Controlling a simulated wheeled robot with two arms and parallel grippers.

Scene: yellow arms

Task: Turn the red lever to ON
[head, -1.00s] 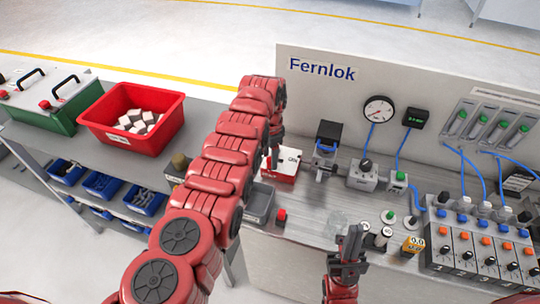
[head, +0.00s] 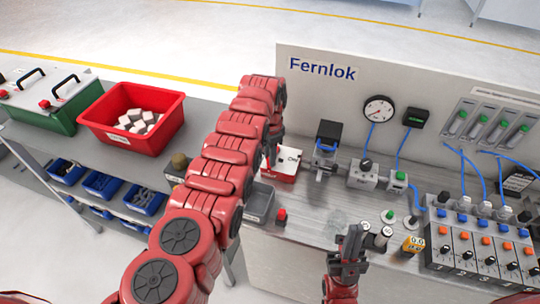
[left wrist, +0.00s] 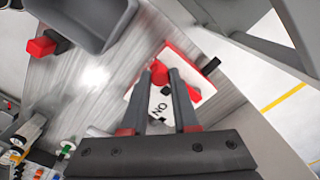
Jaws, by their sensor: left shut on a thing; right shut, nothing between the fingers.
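The white box with red edges (head: 290,170) stands on the bench just past my left arm in the head view. In the left wrist view the box (left wrist: 154,103) bears an ON label. My left gripper (left wrist: 160,76) is shut on the red lever (left wrist: 158,71), whose red end shows between its fingertips. In the head view my left gripper (head: 270,152) is mostly hidden behind its own arm, and the lever's angle cannot be told. My right gripper (head: 352,242) is shut and empty over the front of the bench.
A grey bin (head: 259,202) and a small red-topped part (head: 281,215) are near the box. A black-topped clamp (head: 328,135) stands to its right. A red crate of white blocks (head: 105,122) is at the left. Gauges and hoses fill the right side.

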